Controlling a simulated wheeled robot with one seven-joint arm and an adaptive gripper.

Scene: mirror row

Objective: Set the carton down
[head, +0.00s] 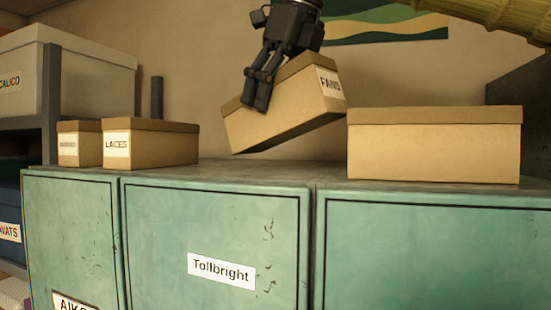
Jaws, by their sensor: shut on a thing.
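My gripper (258,92) is shut on a tan carton (270,122) with a brown lid and a label reading FANS. The carton hangs tilted in the head view, its left end lower than its right. It appears to be held above the top of the green cabinets (228,170), over the door labelled Tollbright. The gripper's fingers cover part of the carton's lid and front side. Whether the carton's low corner touches the cabinet top, I cannot tell for sure; a small gap seems to show.
A carton labelled LACES (160,146) and a smaller carton (73,145) stand at the left on the cabinets. A larger unlabelled-looking carton (435,150) stands at the right. Cabinet top between them is clear. A grey shelf post (50,105) rises at far left.

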